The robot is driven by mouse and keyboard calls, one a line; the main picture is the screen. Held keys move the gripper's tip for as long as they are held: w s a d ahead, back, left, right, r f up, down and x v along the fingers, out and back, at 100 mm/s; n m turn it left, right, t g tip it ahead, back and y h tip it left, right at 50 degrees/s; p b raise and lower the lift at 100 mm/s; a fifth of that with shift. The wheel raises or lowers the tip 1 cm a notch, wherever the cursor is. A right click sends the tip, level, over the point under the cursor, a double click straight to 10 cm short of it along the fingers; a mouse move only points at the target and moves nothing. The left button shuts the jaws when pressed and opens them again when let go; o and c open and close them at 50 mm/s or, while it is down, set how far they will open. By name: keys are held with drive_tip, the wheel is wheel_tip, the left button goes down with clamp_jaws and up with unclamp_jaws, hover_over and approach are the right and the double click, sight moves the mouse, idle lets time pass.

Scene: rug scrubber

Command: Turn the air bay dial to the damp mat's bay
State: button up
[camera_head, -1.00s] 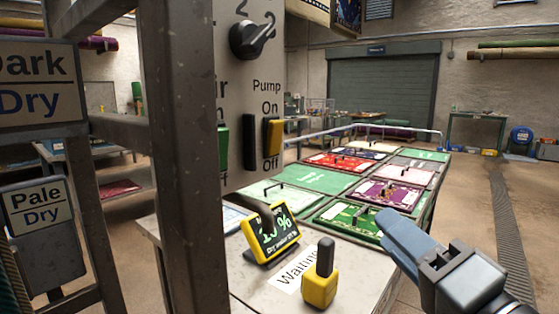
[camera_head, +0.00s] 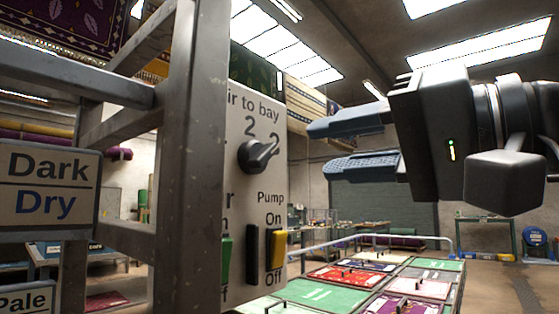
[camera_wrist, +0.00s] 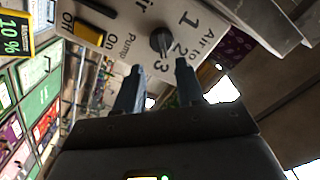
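The air bay dial (camera_head: 258,155) is a black knob on a pale panel (camera_head: 238,180) under "Air to bay". I cannot tell which mat is damp.
A yellow pump switch (camera_head: 277,249) and a green switch (camera_head: 226,258) sit below the dial. A grey metal post (camera_head: 190,160) stands just left of the panel. Mats (camera_head: 345,274) lie in bays beyond. The meter (camera_wrist: 16,36) reads 10 %.

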sight(269, 156)
drive_tip(key=x, duration=0.7)
drive_tip(key=shift+w+a, duration=0.15)
drive_tip(key=shift+a, duration=0.25)
drive_tip(key=shift+c, duration=0.4)
clamp_jaws()
